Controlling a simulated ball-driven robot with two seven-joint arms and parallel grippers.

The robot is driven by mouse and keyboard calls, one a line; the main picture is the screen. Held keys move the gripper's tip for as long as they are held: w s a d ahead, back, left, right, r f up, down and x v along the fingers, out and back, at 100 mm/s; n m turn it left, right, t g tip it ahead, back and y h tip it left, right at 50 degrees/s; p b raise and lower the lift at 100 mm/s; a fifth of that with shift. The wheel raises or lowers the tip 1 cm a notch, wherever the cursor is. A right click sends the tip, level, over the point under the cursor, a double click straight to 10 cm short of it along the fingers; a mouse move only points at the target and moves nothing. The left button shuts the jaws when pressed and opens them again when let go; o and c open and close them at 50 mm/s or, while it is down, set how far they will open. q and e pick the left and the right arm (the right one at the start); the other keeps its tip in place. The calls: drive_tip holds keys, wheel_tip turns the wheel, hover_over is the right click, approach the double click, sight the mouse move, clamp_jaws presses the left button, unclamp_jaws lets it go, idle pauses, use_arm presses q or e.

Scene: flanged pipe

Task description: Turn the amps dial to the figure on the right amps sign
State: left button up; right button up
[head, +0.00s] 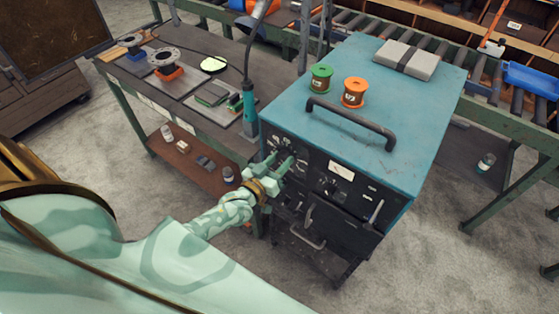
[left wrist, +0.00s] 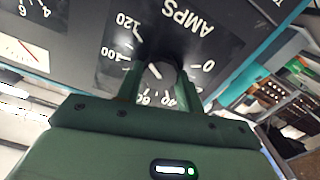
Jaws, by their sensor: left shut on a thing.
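The amps dial (left wrist: 158,62) is a dark knob on the black front panel of a teal welding machine (head: 310,88). In the left wrist view it sits below the word AMPS, with 0, 100, 120 and other figures around it. My left gripper (head: 278,165) is at the panel's upper left. In the left wrist view its two green fingers (left wrist: 158,78) are shut on the dial, one on each side. The fingers hide part of the scale, and I cannot tell where the dial points. No amps sign can be read. My right gripper is not in view.
A black handle (head: 350,122), a green spool (head: 320,78), an orange spool (head: 354,92) and a grey block (head: 407,59) are on the machine's top. A workbench (head: 185,95) with flanged parts stands left. A roller conveyor (head: 480,75) runs behind.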

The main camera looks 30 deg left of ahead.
use_arm(q)
drive_tip(key=shift+s+f, duration=0.1)
drive_tip(key=o, duration=1)
drive_tip(key=s+a, duration=0.1)
drive_tip(key=s, duration=1.5)
drive_tip(key=shift+a, duration=0.15)
drive_tip(key=shift+s, duration=0.1)
